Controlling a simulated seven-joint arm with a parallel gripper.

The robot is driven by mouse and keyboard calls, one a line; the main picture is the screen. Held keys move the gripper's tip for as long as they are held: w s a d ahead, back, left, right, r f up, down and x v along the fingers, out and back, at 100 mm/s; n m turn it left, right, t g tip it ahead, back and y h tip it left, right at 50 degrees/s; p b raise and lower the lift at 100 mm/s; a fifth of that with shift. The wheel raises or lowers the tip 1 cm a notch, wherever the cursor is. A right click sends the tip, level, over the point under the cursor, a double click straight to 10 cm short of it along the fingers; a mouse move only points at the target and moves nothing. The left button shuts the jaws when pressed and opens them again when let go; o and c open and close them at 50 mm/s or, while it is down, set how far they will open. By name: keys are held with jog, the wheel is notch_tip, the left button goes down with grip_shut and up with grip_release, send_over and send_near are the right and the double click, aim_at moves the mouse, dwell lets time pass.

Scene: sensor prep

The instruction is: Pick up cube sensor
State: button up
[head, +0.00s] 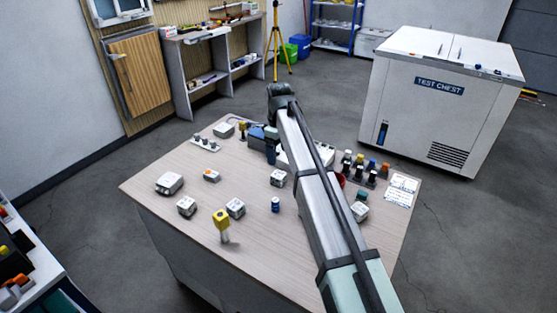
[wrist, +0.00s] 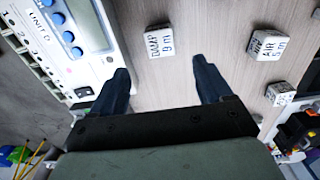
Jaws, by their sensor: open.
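In the wrist view, my gripper (wrist: 160,70) is open, its two dark fingers apart with bare tabletop between them. A white cube sensor marked "DAMP 9 m" (wrist: 160,42) sits just beyond the fingertips, roughly in line with the gap and apart from both fingers. A second white cube marked "AIR 5 m" (wrist: 267,44) is to its right, and a third (wrist: 280,93) is lower right. In the head view, small white cubes stand on the table at the front left (head: 186,207), front middle (head: 236,208) and centre (head: 278,178).
In the wrist view, a unit with blue buttons and a screen (wrist: 95,25) is close left of the fingers. The head view shows a yellow-topped sensor (head: 221,222), a blue cylinder (head: 275,204) and a white box (head: 169,183) on the table (head: 150,192). A test chest (head: 425,110) stands behind right.

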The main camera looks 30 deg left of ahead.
jog(key=shift+r, duration=0.4)
